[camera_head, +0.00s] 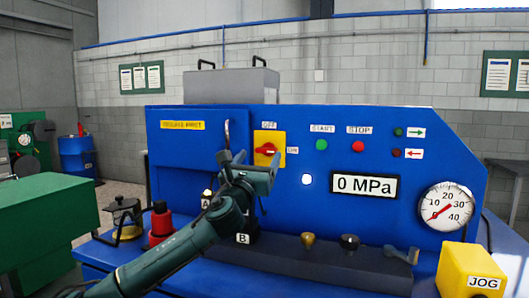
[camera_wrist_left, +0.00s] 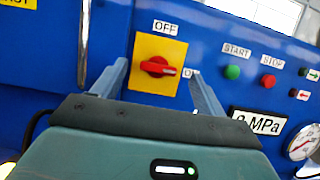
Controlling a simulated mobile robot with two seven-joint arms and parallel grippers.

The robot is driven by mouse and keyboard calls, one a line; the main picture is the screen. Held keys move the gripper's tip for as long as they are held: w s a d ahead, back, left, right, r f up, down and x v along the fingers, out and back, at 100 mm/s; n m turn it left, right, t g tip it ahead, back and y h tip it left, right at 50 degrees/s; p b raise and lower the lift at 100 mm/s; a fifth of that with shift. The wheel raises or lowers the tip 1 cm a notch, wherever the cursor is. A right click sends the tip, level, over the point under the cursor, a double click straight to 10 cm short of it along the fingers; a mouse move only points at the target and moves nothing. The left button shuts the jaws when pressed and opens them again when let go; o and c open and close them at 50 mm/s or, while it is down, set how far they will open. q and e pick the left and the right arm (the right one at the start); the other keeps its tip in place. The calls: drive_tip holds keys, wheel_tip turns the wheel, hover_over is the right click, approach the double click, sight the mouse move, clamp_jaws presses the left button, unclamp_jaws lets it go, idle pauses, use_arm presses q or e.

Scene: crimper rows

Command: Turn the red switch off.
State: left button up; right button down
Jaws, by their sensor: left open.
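The red switch (camera_head: 266,148) is a rotary knob on a yellow plate (camera_head: 269,136) on the blue machine panel. The OFF label (camera_head: 269,125) is above it and the ON label (camera_head: 292,150) is to its right. In the left wrist view the red switch (camera_wrist_left: 156,67) has its handle lying roughly level, its marked end pointing right toward the ON side. My left gripper (camera_head: 254,162) is open and empty, just in front of and below the switch. In the left wrist view its two fingers stand left and right of the yellow plate. My right gripper is not in view.
A green START button (camera_head: 321,145) and a red STOP button (camera_head: 358,146) are right of the switch. A curved metal handle (camera_head: 228,135) is close on the left. A display (camera_head: 365,186) reads 0 MPa. A ledge with several knobs runs below.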

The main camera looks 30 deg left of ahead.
sight(266, 150)
use_arm(q)
drive_tip(key=w, duration=0.3)
drive_tip(key=shift+w+a, duration=0.35)
drive_tip(key=shift+w+a+r+p, duration=0.1)
drive_tip(key=shift+w+r+p, duration=0.2)
drive_tip(key=shift+w, duration=0.15)
drive_tip(key=shift+c, duration=0.4)
drive_tip(key=c, duration=0.9)
